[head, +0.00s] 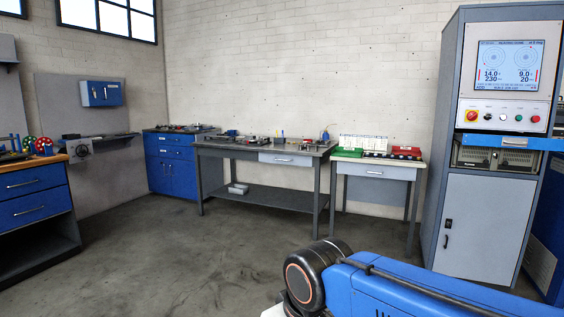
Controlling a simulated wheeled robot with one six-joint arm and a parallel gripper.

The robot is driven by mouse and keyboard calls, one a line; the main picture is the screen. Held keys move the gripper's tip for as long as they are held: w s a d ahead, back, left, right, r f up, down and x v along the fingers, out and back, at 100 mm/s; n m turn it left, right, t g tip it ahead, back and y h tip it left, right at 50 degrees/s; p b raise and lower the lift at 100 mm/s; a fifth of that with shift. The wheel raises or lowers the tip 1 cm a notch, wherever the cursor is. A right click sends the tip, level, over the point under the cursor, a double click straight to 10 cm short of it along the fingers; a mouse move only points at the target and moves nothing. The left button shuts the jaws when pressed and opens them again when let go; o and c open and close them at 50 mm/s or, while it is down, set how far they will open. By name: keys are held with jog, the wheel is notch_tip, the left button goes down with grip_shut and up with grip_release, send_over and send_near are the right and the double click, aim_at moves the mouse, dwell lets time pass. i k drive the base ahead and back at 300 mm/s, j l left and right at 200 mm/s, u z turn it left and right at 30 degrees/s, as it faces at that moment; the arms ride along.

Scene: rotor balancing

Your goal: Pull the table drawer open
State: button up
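Two tables by the back wall have a drawer. The longer grey workbench (250,150) has a light grey drawer (270,159) under the right part of its top, with a thin bar handle (284,161). The smaller table (413,165) to its right has a light grey drawer (355,170) with a bar handle (374,172). Both drawers look shut. I cannot tell which one the task names. My gripper is out of view; only part of my blue and black arm shows at the lower right, well in front of the tables.
A tall grey cabinet (480,230) with a screen and buttons stands right of the small table. A blue drawer cabinet (172,170) stands left of the workbench. A wood-topped blue bench (35,200) is at the left edge. The concrete floor (180,260) in the middle is clear.

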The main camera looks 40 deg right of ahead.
aim_at(294, 160)
jog(key=i+l, duration=1.1)
jog(key=i+l+z, duration=0.15)
jog(key=i+l, duration=1.95)
jog(key=i, duration=0.15)
jog(key=l+z, duration=0.05)
